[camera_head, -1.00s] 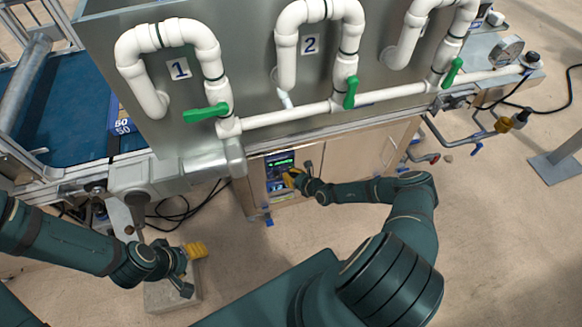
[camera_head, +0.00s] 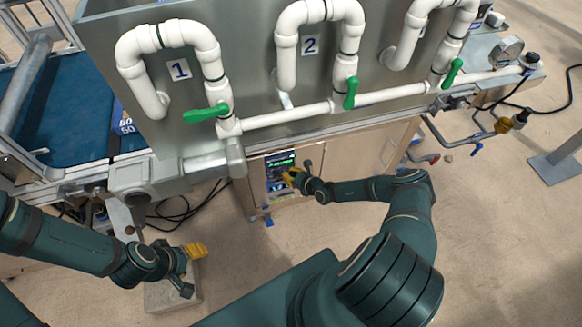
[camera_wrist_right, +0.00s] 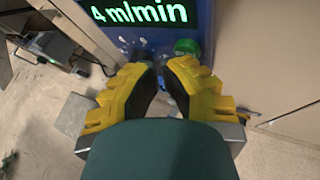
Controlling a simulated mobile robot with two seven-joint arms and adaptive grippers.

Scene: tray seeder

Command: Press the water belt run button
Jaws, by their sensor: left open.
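The blue control panel (camera_head: 278,185) is on the front of the metal cabinet under the tank. A round green button (camera_wrist_right: 187,47) shows below the screen, just beyond my right fingertips. Whether a finger touches it, I cannot tell. My right gripper (camera_head: 289,177) has yellow fingers and is at the panel. In the wrist view its fingers (camera_wrist_right: 161,78) are close together, empty, hiding part of the panel. My left gripper (camera_head: 197,249) is open and empty, low at the left.
White pipes with green valve handles (camera_head: 206,113) run along the metal tank above the panel. A blue belt (camera_head: 65,110) lies at the left. Black cables (camera_head: 178,212) hang left of the cabinet. A pale block (camera_head: 172,293) stands under my left gripper.

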